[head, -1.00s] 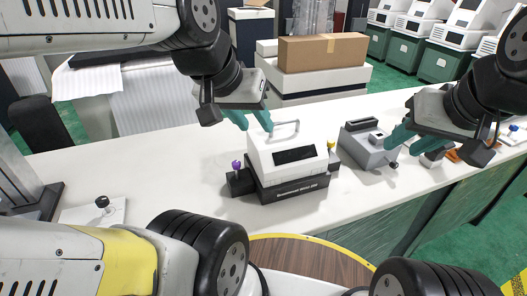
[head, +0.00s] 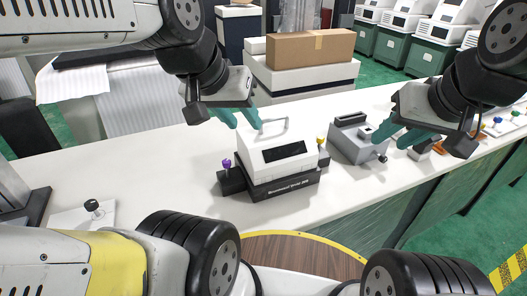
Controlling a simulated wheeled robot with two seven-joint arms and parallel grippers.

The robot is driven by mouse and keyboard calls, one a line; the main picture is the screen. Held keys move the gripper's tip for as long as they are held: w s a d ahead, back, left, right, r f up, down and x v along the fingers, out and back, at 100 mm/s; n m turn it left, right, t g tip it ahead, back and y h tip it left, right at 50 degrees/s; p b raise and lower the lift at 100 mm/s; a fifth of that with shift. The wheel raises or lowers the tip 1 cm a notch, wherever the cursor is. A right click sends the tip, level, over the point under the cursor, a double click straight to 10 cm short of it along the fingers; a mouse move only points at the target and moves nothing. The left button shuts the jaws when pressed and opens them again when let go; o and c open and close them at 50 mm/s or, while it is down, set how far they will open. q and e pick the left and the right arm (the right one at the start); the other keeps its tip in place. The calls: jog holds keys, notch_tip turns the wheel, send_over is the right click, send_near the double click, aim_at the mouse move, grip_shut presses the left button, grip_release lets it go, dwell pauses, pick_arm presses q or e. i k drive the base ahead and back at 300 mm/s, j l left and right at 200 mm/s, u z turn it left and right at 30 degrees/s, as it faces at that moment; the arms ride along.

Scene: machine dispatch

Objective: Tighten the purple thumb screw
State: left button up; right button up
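The purple thumb screw (head: 226,164) stands upright on a black block at the left side of a white and black machine (head: 284,157) on the white counter. A yellow thumb screw (head: 320,142) sits on the machine's right side. My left gripper (head: 240,120), with teal fingers, hangs above and behind the machine's left end, beside its grey handle (head: 272,130). Its fingers look apart and hold nothing I can see. My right gripper (head: 388,138), also with teal fingers, is over the grey device to the right. Its fingers look apart and empty.
A grey device (head: 350,143) with a black knob stands right of the machine. A white plate with a black knob (head: 92,206) lies at the left. More coloured knobs (head: 498,120) are at the far right. The counter (head: 165,185) left of the machine is clear.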

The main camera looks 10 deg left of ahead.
aim_at(226, 163)
jog(key=k+j+u, duration=0.1)
jog(key=u, duration=0.25)
jog(key=k+j+u, duration=0.1)
jog(key=u, duration=0.25)
jog(key=j+u, duration=0.35)
jog(key=k+l, duration=0.05)
